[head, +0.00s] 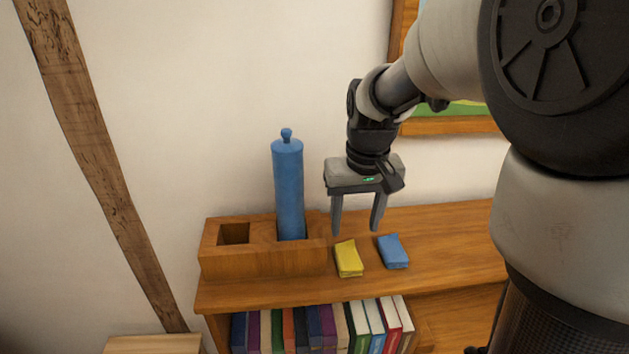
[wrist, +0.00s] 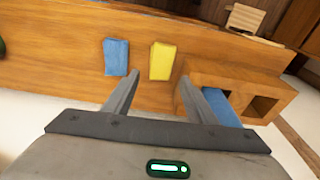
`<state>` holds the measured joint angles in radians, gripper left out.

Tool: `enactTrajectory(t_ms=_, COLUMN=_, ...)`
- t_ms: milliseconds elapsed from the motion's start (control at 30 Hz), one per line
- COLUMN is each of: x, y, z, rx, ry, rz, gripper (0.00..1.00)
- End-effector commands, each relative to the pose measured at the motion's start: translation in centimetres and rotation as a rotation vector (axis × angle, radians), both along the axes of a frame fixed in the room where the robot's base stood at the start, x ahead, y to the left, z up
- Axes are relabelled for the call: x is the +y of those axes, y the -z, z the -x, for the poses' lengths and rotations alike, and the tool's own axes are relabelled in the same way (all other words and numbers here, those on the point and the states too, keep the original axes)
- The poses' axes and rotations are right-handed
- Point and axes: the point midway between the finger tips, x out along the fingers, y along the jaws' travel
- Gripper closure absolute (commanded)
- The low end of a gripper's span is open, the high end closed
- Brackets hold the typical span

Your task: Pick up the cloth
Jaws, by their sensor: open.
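Two small folded, cloth-like pieces lie flat on the wooden shelf top; I cannot tell which is the task's cloth. The yellow piece (head: 349,258) is on the left in the head view, and the blue piece (head: 393,251) is on its right, with a small gap between. My gripper (head: 356,231) points down, open and empty, above the shelf. In the wrist view the yellow piece (wrist: 162,61) shows ahead, between the lines of the two fingers. The blue piece (wrist: 116,57) shows just left of the left finger there. Neither piece is between the jaws.
A tall blue bottle-like object (head: 289,190) stands in a wooden holder (head: 262,262) left of my gripper; its other square slot looks empty. Several books (head: 320,328) stand on the shelf below. The shelf top (head: 450,240) is clear to the right. A wall is close behind.

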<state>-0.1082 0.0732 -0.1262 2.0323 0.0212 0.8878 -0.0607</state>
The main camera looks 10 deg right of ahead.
Motion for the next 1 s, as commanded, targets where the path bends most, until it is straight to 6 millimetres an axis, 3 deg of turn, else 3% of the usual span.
enactTrajectory(t_ms=33, x=0.0, y=1.4, z=-0.1, rx=0.004, ry=0.000, rz=0.000, gripper=0.48)
enactTrajectory(t_ms=200, x=0.0, y=4.1, z=-0.5, rx=0.003, ry=-0.001, rz=0.000, gripper=0.48)
enactTrajectory(t_ms=467, x=0.1, y=5.9, z=-0.8, rx=0.001, ry=0.000, rz=0.000, gripper=0.48)
enactTrajectory(t_ms=700, x=0.3, y=9.4, z=-1.3, rx=0.003, ry=0.001, rz=0.001, gripper=0.48)
enactTrajectory(t_ms=1000, x=0.3, y=10.2, z=-1.5, rx=-0.001, ry=0.000, rz=0.000, gripper=0.48)
